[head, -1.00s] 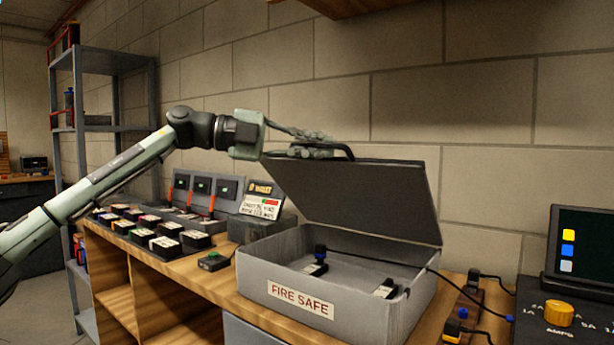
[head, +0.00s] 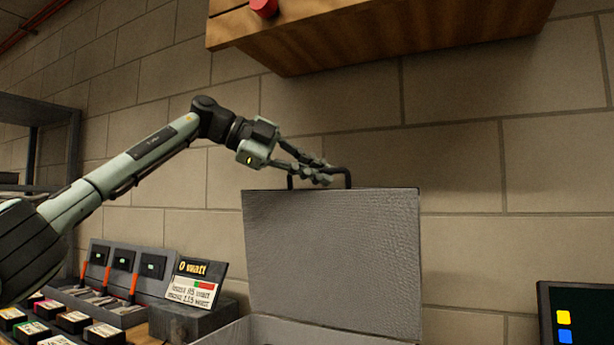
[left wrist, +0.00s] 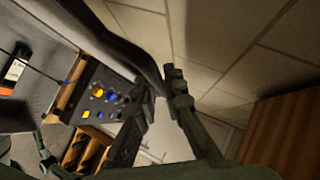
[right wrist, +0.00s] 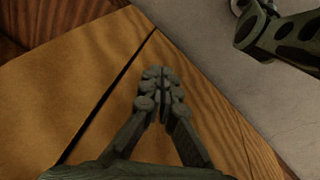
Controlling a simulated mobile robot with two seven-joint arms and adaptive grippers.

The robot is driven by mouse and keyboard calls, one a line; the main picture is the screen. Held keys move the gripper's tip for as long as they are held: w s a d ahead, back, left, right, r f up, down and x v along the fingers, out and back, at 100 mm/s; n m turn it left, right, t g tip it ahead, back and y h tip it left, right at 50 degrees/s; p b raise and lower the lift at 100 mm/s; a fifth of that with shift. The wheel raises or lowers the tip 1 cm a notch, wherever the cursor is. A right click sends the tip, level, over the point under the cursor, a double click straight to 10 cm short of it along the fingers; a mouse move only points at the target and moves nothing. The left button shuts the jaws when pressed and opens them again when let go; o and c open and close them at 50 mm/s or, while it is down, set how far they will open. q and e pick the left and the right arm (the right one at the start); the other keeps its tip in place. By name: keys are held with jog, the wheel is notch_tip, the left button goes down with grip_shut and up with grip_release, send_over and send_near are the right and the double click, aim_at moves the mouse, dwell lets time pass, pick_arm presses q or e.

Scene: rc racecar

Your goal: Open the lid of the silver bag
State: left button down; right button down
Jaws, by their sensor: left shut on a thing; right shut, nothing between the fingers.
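The silver bag is a grey box-like case; its grey textured lid (head: 332,260) stands raised, close to upright, above the base (head: 285,330). A black handle (head: 347,177) sits on the lid's top edge. My left gripper (head: 324,176) is shut on this handle. In the left wrist view, the left fingers (left wrist: 160,88) close at the end of a dark curved bar that looks like the handle. Most of the base and its inside lie below the head view. My right gripper (right wrist: 160,82) is shut and empty over a wooden surface in the right wrist view.
A wooden cabinet (head: 380,40) hangs on the block wall above the lid. A dark screen (head: 580,310) stands at the right. A small sign on a box (head: 193,290) and several black packs (head: 75,322) lie at the left.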

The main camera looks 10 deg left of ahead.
pick_arm(q)
jog(key=shift+w+r, duration=0.1)
jog(key=shift+w, duration=0.1)
jog(key=c, duration=1.6)
grip_release()
jog(key=shift+d, duration=0.1)
